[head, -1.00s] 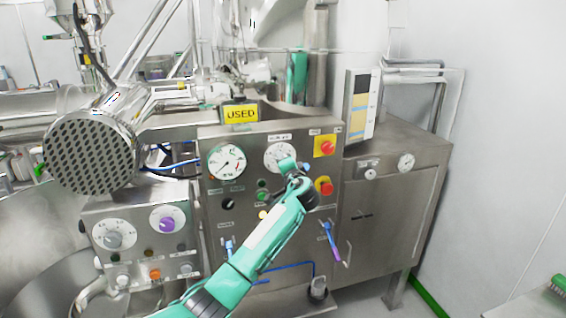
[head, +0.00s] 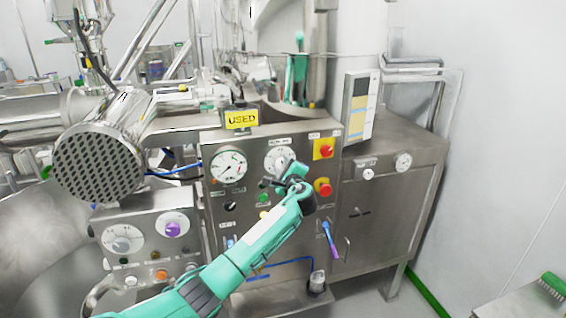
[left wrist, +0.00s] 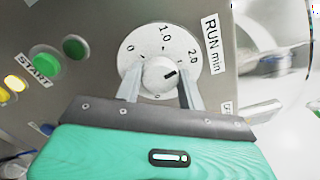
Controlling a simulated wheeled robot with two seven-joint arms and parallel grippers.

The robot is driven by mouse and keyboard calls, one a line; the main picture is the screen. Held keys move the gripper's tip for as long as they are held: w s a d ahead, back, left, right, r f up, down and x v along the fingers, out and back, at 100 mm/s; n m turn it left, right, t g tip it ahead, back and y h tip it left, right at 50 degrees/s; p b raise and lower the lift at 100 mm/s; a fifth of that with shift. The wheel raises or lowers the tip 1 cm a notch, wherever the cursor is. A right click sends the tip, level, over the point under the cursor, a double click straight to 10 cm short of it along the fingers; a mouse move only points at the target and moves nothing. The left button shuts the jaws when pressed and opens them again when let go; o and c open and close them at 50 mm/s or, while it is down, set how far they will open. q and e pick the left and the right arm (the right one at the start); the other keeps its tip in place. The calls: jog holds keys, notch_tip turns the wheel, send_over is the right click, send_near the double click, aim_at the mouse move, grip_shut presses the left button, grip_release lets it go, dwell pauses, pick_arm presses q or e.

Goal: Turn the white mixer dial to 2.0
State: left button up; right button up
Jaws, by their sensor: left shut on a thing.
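The white mixer dial (head: 276,158) is on the steel control panel, and its lower part is hidden by my left gripper (head: 282,172). In the left wrist view the dial face (left wrist: 132,58) shows 0, 1.0 and 2.0, beside a "RUN min" label. My left gripper (left wrist: 161,88) has one finger on each side of the round white knob (left wrist: 155,80) and is shut on it. The knob's dark mark points right and slightly up, roughly toward 2.0; I cannot tell whether it lines up exactly. My right gripper is not in view.
A white gauge (head: 228,166) sits left of the dial. Red knobs on yellow plates (head: 324,148) sit to its right. A green START button (left wrist: 45,60) and another green button (left wrist: 75,46) are close to the gripper. A lower panel holds a grey dial (head: 122,239) and a purple knob.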

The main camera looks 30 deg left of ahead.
pick_arm(q)
jog(key=shift+m+p, duration=0.45)
jog(key=shift+m, duration=0.65)
jog(key=shift+f, duration=0.1)
jog(key=o, duration=1)
jog(key=shift+c, duration=0.2)
jog(key=shift+d, duration=0.1)
